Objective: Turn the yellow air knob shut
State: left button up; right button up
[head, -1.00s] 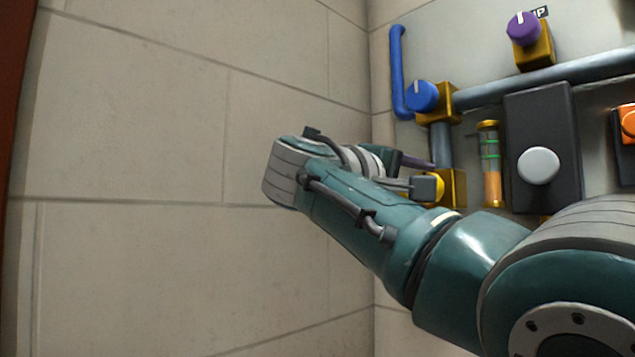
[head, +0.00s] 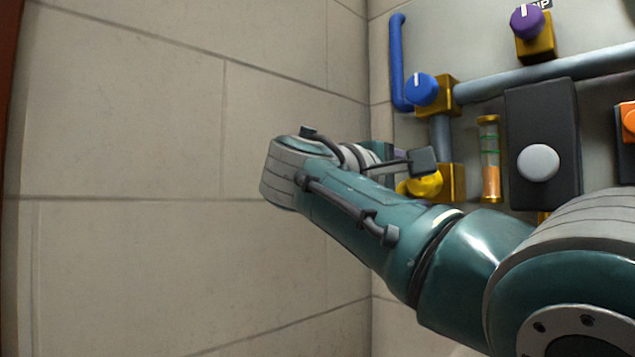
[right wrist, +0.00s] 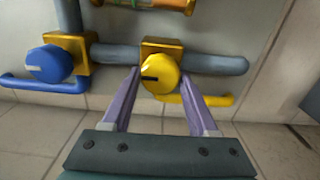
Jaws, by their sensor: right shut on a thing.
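The yellow air knob (head: 427,184) sits on a brass valve block (head: 453,183) on the wall panel, partly hidden by my right gripper in the head view. In the right wrist view the knob (right wrist: 160,73) is round, with a black mark pointing to the left. My right gripper (right wrist: 160,71) has its two purple fingers on either side of the knob and is shut on it. In the head view this gripper (head: 418,168) is at the knob, mostly hidden behind my right forearm. My left gripper is not in view.
A blue knob (head: 422,89) with a blue pipe (head: 397,60) is just above. A purple knob (head: 526,21) is higher right. A sight glass (head: 489,160) and a dark box with a white button (head: 538,162) are to the right. Bare tiled wall (head: 130,130) fills the left.

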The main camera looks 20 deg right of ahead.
jog(key=o, duration=1.4)
jog(key=shift+c, duration=0.2)
jog(key=v, duration=1)
